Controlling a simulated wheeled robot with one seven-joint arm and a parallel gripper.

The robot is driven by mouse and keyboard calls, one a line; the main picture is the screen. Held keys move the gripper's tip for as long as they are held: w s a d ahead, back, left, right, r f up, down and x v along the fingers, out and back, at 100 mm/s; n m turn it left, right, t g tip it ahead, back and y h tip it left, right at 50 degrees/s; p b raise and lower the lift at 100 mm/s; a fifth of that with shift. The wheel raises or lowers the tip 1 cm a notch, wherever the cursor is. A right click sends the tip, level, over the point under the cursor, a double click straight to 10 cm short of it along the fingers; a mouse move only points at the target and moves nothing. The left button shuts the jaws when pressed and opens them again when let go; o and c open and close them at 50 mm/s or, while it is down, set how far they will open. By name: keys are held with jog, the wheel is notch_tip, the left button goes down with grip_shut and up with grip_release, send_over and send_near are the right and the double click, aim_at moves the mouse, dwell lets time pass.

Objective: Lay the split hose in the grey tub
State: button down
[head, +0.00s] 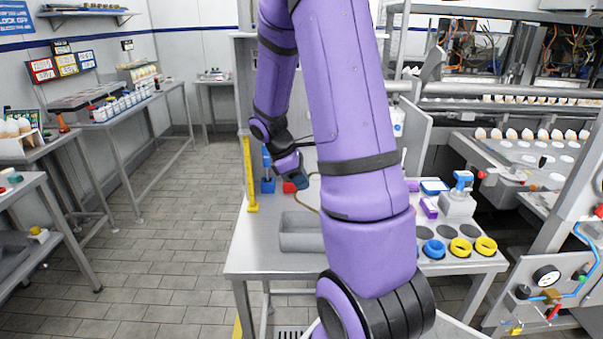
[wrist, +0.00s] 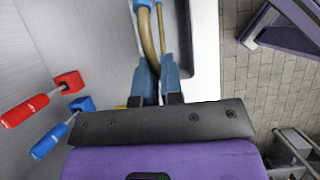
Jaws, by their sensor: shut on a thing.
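The split hose (wrist: 149,38) is a tan, curved tube with a blue piece at its far end in the wrist view. My gripper (wrist: 158,68) is shut on it, with the hose between its blue fingers. In the head view, my gripper (head: 303,181) is above the back left of the steel table, and a thin tan loop of hose (head: 313,177) shows beside it. The grey tub (head: 297,241) is on the table's left part, nearer than my gripper. My arm hides the tub's right side. I cannot tell where the split is.
Red (wrist: 25,110) and blue (wrist: 62,132) handled tools are left of my gripper in the wrist view. A yellow post (head: 250,175) stands at the table's left edge. Blue and yellow rings (head: 460,247) sit at the table's right. The aisle to the left is clear.

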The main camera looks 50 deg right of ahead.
jog(key=shift+f, duration=2.2)
jog(key=c, duration=0.7)
grip_release()
jog(key=shift+r, duration=0.1)
jog(key=v, duration=0.7)
